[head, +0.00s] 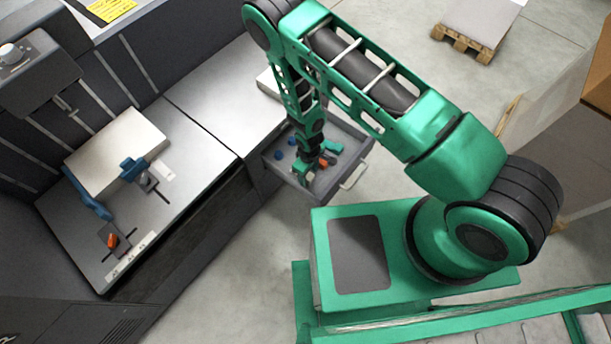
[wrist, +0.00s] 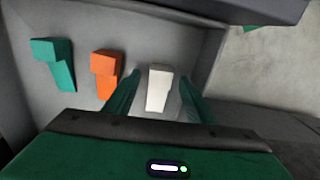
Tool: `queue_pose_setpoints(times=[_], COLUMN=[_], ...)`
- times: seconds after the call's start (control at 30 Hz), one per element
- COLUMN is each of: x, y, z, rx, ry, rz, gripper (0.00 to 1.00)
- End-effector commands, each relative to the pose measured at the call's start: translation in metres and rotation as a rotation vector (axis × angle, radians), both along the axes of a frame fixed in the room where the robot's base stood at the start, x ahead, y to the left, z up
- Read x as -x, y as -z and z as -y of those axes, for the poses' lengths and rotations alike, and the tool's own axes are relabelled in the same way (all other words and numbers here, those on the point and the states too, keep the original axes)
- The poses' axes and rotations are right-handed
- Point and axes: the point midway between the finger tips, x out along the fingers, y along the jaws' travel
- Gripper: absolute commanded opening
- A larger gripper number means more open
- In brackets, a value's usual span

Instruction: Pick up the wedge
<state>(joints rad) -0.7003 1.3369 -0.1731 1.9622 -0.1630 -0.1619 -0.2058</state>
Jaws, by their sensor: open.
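Three wedge-like blocks lie in a row in the open grey drawer (head: 284,178). In the wrist view they are a green one (wrist: 55,62), an orange one (wrist: 106,73) and a white one (wrist: 158,88). My gripper (wrist: 159,76) is open over the drawer, with one green finger on each side of the white wedge. I cannot tell whether the fingers touch it. The orange block also shows in the head view (head: 324,163), beside my gripper (head: 306,172). The white wedge is largely hidden there by my gripper.
Blue round pieces (head: 278,154) lie in the drawer's left part. The drawer walls stand close around my gripper, with a handle (head: 353,177) at the front. A grey worktop (head: 205,160) at left carries a pale block (head: 115,150), blue clamps (head: 133,168) and an orange piece (head: 112,241).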

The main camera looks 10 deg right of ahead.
Motion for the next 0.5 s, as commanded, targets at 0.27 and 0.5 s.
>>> queue_pose_setpoints(times=[0.27, 0.5], x=[-0.0005, -0.0004], y=[0.0147, 0.0144], z=[0.0002, 0.0001], rx=[0.001, 0.0], ry=[0.0, 0.0], rz=[0.001, 0.0], gripper=[0.5, 0.28])
